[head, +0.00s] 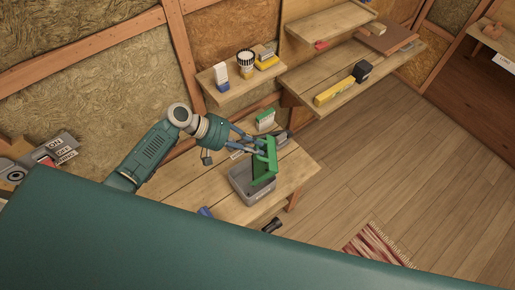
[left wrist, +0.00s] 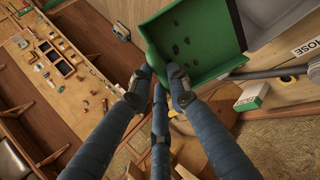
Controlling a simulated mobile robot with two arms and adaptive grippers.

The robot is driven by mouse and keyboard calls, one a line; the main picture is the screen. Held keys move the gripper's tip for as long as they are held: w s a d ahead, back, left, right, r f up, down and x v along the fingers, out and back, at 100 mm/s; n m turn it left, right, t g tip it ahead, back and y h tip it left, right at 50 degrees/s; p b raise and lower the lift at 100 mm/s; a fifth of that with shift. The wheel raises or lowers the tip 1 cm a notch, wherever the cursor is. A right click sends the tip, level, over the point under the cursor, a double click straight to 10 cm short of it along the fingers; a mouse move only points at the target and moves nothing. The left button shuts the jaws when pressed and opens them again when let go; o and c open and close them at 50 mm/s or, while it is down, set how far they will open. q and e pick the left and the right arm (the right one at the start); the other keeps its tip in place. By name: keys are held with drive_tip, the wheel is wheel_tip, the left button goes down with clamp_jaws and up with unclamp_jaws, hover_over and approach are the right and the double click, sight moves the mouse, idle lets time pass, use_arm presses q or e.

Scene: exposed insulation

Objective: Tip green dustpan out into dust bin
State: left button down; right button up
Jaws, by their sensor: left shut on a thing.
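My left gripper (head: 257,146) is shut on the green dustpan (head: 264,168) and holds it steeply tilted at the grey dust bin (head: 243,184). In the head view the dustpan's lower part overlaps the bin's opening; I cannot tell whether they touch. In the left wrist view the fingers (left wrist: 157,82) grip the dustpan (left wrist: 205,60) at its edge. Several dark bits show on its inner face. Part of the grey bin (left wrist: 275,18) shows behind it at the top right. The bin's inside is mostly hidden. My right gripper is not in view.
The bin stands on a wooden bench (head: 215,205). A green and white box (head: 265,120) is behind the gripper, and a dark item (head: 271,225) lies at the bench's front edge. The floor at right is mostly clear.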

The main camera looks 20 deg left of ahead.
use_arm(q)
drive_tip(key=shift+s+a+h+b, duration=0.2)
drive_tip(key=shift+a+h+b, duration=0.15)
drive_tip(key=shift+a+b, duration=0.4)
drive_tip(key=shift+s+a+h+b, duration=0.15)
drive_tip(key=shift+a+h+b, duration=0.3)
drive_tip(key=shift+b, duration=0.4)
drive_tip(key=shift+s+a+f+t+h+b, duration=0.15)
drive_tip(key=shift+a+t+h+b, duration=0.1)
drive_tip(key=shift+a+b, duration=0.4)
drive_tip(key=shift+s+a+r+t+h+b, duration=0.15)
drive_tip(key=shift+a+h+b, duration=0.15)
drive_tip(key=shift+b, duration=0.65)
